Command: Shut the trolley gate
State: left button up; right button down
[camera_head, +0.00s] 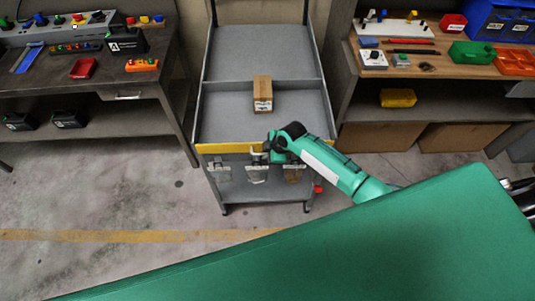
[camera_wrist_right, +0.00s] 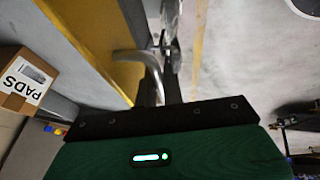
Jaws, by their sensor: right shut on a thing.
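The grey trolley (camera_head: 212,110) stands in the middle of the head view. The gate (camera_head: 222,148), with its yellow top edge, runs across the trolley's front; its yellow face also shows in the wrist view (camera_wrist_right: 92,38). My right gripper (camera_head: 269,151) is at the middle of this edge, and its fingers (camera_wrist_right: 168,82) are shut on the bent metal gate handle (camera_wrist_right: 140,58). My forearm comes in from the right and hides part of the gate's right side. I cannot tell how far the gate is swung. My left gripper is not in view.
A cardboard box (camera_head: 262,94) labelled PADS (camera_wrist_right: 22,82) sits on the trolley deck behind the gate. Workbenches stand left (camera_head: 130,75) and right (camera_head: 440,62), with bins and small parts. The floor before the trolley is clear, with a yellow line (camera_head: 120,236).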

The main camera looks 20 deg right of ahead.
jog(key=shift+w+g, duration=0.1)
jog(key=shift+g, duration=0.2)
dwell(0.4)
jog(key=c, duration=1.8)
grip_release()
jog(key=shift+r, duration=0.15)
jog(key=shift+b+v, duration=1.6)
jog(key=shift+v, duration=5.15)
jog(key=shift+w+d, duration=0.1)
jog(key=shift+d, duration=0.05)
